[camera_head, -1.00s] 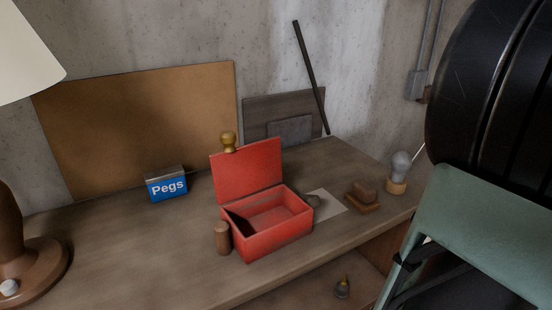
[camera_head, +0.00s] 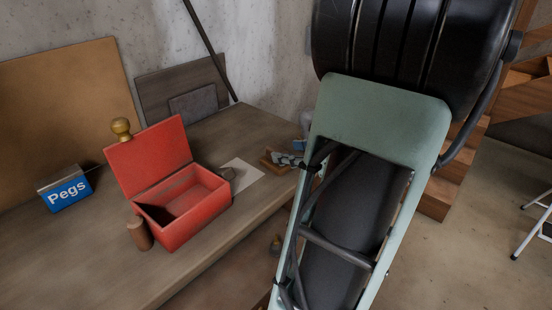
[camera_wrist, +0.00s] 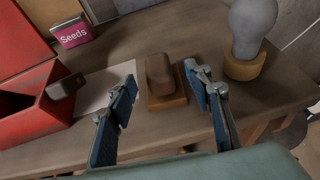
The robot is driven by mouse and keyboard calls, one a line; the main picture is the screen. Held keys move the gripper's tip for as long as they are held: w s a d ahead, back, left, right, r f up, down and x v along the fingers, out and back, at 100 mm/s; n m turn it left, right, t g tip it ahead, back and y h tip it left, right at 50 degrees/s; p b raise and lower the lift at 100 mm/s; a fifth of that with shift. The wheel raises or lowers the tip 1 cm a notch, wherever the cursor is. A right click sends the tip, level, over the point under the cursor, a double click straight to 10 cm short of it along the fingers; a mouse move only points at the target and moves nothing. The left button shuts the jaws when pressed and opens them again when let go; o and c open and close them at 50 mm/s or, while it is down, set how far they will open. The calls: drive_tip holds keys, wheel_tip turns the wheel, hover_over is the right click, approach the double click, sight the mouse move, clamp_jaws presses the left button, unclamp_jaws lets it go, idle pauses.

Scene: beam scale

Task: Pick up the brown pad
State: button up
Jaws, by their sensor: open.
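The brown pad (camera_wrist: 159,68) is a dark brown rounded block resting on a lighter wooden base (camera_wrist: 168,102) on the bench. In the wrist view it lies between and beyond my gripper's fingers. My gripper (camera_wrist: 161,78) is open, with one blue-grey finger on each side of the pad's base and nothing held. In the head view my gripper (camera_head: 288,160) is at the bench's right end, over the spot of the pad, which it mostly hides. I cannot tell whether the fingers touch the base.
A bulb on a wooden stand (camera_wrist: 249,40) is close at right. An open red box (camera_head: 183,205), a white paper (camera_head: 243,178), a brown cylinder (camera_head: 139,233) and a blue Pegs box (camera_head: 66,190) are on the bench. A pink Seeds box (camera_wrist: 72,31) shows at left.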

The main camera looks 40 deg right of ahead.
sight(279, 149)
drive_tip(key=x, duration=0.5)
drive_tip(key=shift+w+a+r, duration=0.1)
drive_tip(key=shift+w+r, duration=0.1)
clamp_jaws()
